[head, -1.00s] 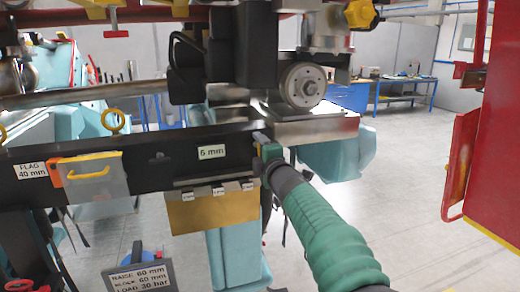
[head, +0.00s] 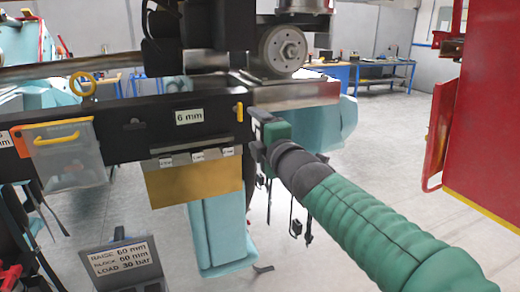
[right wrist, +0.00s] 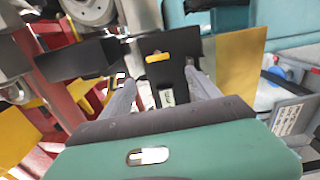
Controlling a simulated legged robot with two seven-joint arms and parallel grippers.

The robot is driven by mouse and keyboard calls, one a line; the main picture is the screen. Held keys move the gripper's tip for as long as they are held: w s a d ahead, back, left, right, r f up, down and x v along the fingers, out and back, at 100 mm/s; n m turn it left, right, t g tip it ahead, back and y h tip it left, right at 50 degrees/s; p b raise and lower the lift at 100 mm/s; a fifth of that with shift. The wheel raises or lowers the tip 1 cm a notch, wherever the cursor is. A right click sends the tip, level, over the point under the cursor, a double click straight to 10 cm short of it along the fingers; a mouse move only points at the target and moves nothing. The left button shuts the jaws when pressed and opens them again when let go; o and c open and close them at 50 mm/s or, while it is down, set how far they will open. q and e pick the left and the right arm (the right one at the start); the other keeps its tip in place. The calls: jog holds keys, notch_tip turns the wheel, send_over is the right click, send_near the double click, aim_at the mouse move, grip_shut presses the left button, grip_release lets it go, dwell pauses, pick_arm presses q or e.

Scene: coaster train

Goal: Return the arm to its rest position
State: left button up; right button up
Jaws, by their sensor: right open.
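My right arm in its green sleeve comes in from the lower right of the head view. My right gripper (head: 257,128) is at its end, beside the right end of the black beam (head: 218,132). In the right wrist view its two grey fingers (right wrist: 158,88) are spread apart with nothing held between them. A small yellow handle (head: 240,111) stands on the beam just left of the gripper; it also shows beyond the fingers in the right wrist view (right wrist: 159,57). My left gripper is not in view.
A "6 mm" label (head: 189,117) and a brass-coloured plate (head: 195,184) are on the beam. A clear box with a yellow handle (head: 62,158) hangs at left. A wheel (head: 283,50) sits above the gripper. A red frame (head: 490,120) stands at right; open floor lies between.

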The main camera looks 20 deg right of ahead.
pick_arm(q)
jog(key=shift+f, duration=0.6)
pick_arm(e)
jog(key=s, duration=0.2)
jog(key=shift+s, duration=0.4)
jog(key=shift+f, duration=0.1)
jog(key=s+f+m+g+h+p, duration=0.1)
jog(key=s+f+m+g, duration=0.3)
jog(key=f, duration=1)
jog(key=s+f+m+g, duration=0.2)
jog(key=f+m+g, duration=0.3)
jog(key=f, duration=0.8)
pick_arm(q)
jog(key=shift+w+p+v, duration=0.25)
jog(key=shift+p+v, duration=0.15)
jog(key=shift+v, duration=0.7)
pick_arm(e)
jog(key=s+a+f+m+g, duration=0.2)
jog(key=s+f+m+g, duration=0.4)
jog(key=s+f, duration=1.2)
jog(key=s+m, duration=0.1)
jog(key=m, duration=0.2)
jog(key=shift+s+m, duration=0.25)
jog(key=shift+m, duration=0.05)
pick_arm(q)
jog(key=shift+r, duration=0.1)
